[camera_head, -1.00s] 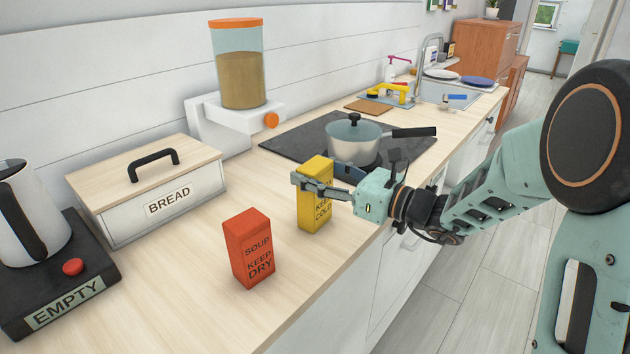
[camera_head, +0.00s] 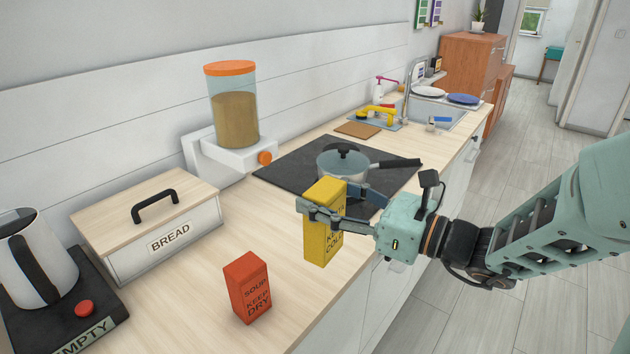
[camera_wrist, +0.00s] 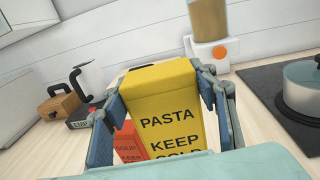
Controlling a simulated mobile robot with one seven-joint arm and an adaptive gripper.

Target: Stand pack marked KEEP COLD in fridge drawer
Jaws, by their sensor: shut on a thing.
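The yellow pack (camera_head: 319,244) is upright in my gripper (camera_head: 333,208). It is marked PASTA and KEEP COLD, which reads most clearly on the yellow pack in the wrist view (camera_wrist: 165,103). My gripper's fingers (camera_wrist: 160,110) are shut on its two sides. The pack is near the counter's front edge; its base seems a little above the top, though the gap is hard to judge. A red pack (camera_head: 248,288) marked SOUP, KEEP DRY stands on the counter to the left of it. No open fridge drawer shows.
A pot (camera_head: 342,164) with its handle toward the front sits on the black hob (camera_head: 283,170). A bread box (camera_head: 150,235), a kettle (camera_head: 35,262) and a grain dispenser (camera_head: 235,115) stand along the counter (camera_head: 205,290). Floor is clear at the right.

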